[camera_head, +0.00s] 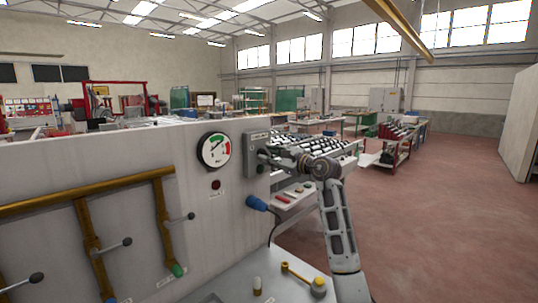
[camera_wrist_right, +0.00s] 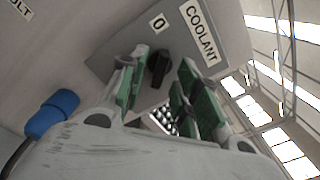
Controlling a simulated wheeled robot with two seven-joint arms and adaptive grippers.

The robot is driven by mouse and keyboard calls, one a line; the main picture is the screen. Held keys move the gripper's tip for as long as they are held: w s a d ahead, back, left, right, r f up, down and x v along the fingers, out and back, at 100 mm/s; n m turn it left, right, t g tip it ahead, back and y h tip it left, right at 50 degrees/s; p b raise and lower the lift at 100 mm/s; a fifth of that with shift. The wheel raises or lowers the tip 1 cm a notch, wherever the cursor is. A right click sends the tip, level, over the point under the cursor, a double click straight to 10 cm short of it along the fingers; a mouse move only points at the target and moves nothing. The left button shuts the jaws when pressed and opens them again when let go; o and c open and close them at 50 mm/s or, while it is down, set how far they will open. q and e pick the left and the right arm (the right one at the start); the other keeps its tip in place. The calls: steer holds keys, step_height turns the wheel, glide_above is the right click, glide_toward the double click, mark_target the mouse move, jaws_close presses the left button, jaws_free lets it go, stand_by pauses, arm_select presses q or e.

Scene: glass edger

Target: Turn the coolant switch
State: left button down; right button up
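The coolant switch is a black knob (camera_wrist_right: 158,66) on a grey box labelled COOLANT and 0 (camera_wrist_right: 120,42). In the head view, the grey box (camera_head: 251,140) is mounted at the right end of the pale machine panel. My right gripper (camera_head: 268,156) is right in front of this box. In the right wrist view, its green-padded fingers (camera_wrist_right: 158,88) are spread on either side of the knob, with gaps visible between pads and knob. The gripper is open and holds nothing. The knob is hidden behind the gripper in the head view. My left gripper is not in view.
A round gauge (camera_head: 214,150) sits left of the box. A blue plug with a cable (camera_head: 257,203) sticks out below it and shows in the wrist view (camera_wrist_right: 52,113). Brass pipes with lever handles (camera_head: 161,215) cover the panel's left. Open floor (camera_head: 440,210) lies right.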

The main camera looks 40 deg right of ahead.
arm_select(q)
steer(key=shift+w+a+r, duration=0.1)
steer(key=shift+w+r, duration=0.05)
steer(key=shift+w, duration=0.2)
arm_select(e)
steer(key=shift+w, duration=0.5)
jaws_close()
